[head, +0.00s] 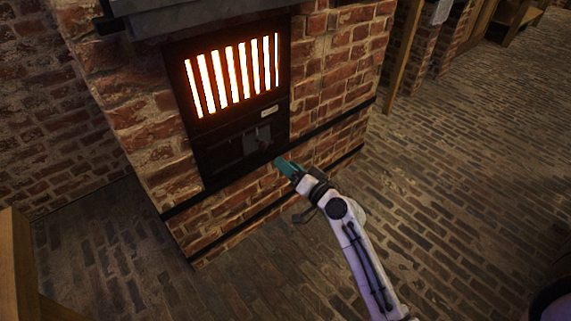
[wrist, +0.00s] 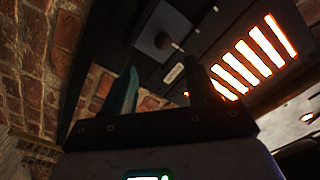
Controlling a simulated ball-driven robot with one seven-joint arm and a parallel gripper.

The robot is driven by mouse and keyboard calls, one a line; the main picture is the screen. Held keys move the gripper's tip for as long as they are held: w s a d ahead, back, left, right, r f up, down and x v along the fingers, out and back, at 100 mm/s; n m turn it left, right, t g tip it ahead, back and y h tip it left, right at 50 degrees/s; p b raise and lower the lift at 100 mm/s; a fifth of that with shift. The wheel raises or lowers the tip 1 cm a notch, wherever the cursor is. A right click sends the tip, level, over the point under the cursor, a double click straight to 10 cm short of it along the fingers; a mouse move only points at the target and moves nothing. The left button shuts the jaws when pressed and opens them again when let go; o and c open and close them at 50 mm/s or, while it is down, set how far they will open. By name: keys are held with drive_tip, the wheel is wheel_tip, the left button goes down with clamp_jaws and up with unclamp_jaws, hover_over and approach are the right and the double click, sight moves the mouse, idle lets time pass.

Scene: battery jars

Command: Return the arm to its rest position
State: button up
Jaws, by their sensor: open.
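My arm (head: 355,250) reaches up from the lower right in the head view, white with dark joints. My gripper (head: 281,164) has teal fingers and is close to the lower front of a brick furnace (head: 330,75). In the wrist view my gripper (wrist: 160,90) shows two fingers spread apart with nothing between them. Beyond the fingers is the dark furnace panel (wrist: 140,60) with a small knob or lever (wrist: 163,41). I cannot tell whether a fingertip touches the panel.
A glowing barred grate (head: 235,75) sits above the dark panel, with a small label plate (head: 269,111) below it. A dark metal rail (head: 330,122) runs along the brick. Wooden furniture (head: 18,265) stands at the lower left. The brick floor (head: 470,170) at right is clear.

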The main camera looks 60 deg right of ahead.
idle(0.3)
drive_tip(key=s+a+f+n+g+y, duration=0.2)
drive_tip(key=a+f+n+g+y, duration=0.15)
drive_tip(key=a, duration=0.45)
drive_tip(key=s+a+f+n+g+y, duration=0.25)
drive_tip(key=a+f+n+y, duration=0.2)
drive_tip(key=a, duration=0.45)
drive_tip(key=s+a+f+n+g+h, duration=0.1)
drive_tip(key=s+a+n+g+h, duration=0.1)
drive_tip(key=s+g, duration=0.5)
drive_tip(key=s+a+f+n+g+h, duration=0.1)
drive_tip(key=s+a+n+g, duration=0.15)
drive_tip(key=s, duration=0.85)
wheel_tip(320, 180, up, 34)
drive_tip(key=p, duration=3.4)
drive_tip(key=shift+d+m+g, duration=0.15)
drive_tip(key=shift+m+g, duration=0.2)
drive_tip(key=shift+g, duration=0.1)
